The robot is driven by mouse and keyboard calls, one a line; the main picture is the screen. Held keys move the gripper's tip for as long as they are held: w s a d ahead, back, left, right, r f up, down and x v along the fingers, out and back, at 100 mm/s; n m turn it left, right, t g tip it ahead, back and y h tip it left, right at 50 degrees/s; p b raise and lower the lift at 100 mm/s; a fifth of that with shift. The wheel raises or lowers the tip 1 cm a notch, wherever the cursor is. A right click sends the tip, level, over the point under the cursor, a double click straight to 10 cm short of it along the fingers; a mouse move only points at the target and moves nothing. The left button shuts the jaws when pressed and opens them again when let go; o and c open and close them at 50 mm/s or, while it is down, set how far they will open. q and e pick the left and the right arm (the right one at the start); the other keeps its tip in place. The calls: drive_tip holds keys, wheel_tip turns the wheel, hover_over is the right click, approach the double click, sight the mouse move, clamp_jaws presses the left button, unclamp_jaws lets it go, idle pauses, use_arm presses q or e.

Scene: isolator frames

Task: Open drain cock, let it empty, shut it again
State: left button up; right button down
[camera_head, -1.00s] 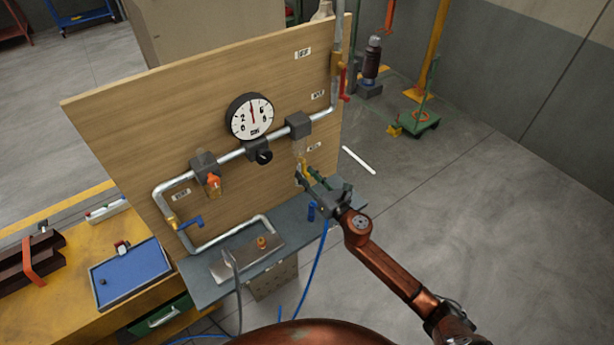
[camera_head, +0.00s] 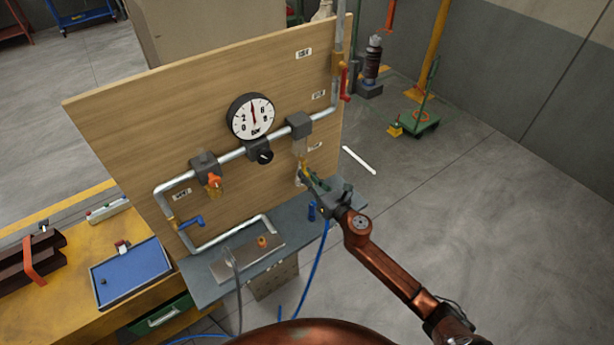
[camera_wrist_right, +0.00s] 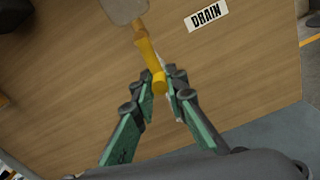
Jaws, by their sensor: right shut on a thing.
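The yellow drain cock (camera_wrist_right: 147,54) hangs under a pale bowl (camera_wrist_right: 122,9) in the right wrist view, beside a "DRAIN" label (camera_wrist_right: 207,14). Its round yellow end (camera_wrist_right: 160,82) sits between the fingertips of my right gripper (camera_wrist_right: 163,88), which is shut on it. In the head view the cock (camera_head: 307,170) is a small yellow spot at the board's lower right, and my right gripper (camera_head: 310,178) reaches it from the lower right. The fingers partly hide the cock there. No fluid can be made out. My left gripper is not in view.
The wooden board (camera_head: 120,130) carries a pipe run, a round gauge (camera_head: 252,117), an orange part (camera_head: 214,184) and a blue-handled valve (camera_head: 192,222). A blue cylinder (camera_head: 312,211) stands on the grey shelf (camera_head: 200,284) near my gripper. The floor (camera_head: 500,210) at right is mostly clear.

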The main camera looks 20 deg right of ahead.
drive_tip(key=a+r+m+p, duration=0.2)
drive_tip(key=m+p, duration=0.2)
drive_tip(key=m, duration=0.4)
drive_tip(key=s+a+r+m+p, duration=0.1)
drive_tip(key=a+r+m+p, duration=0.1)
drive_tip(key=m+p, duration=0.3)
drive_tip(key=shift+s+r+m, duration=0.3)
drive_tip(key=shift+r+m, duration=0.05)
drive_tip(key=shift+m, duration=1.95)
drive_tip(key=shift+a, duration=0.15)
drive_tip(key=c, duration=2)
unclamp_jaws()
drive_tip(key=shift+r, duration=0.1)
drive_tip(key=shift+o, duration=0.3)
drive_tip(key=shift+r, duration=0.1)
drive_tip(key=shift+s, duration=0.1)
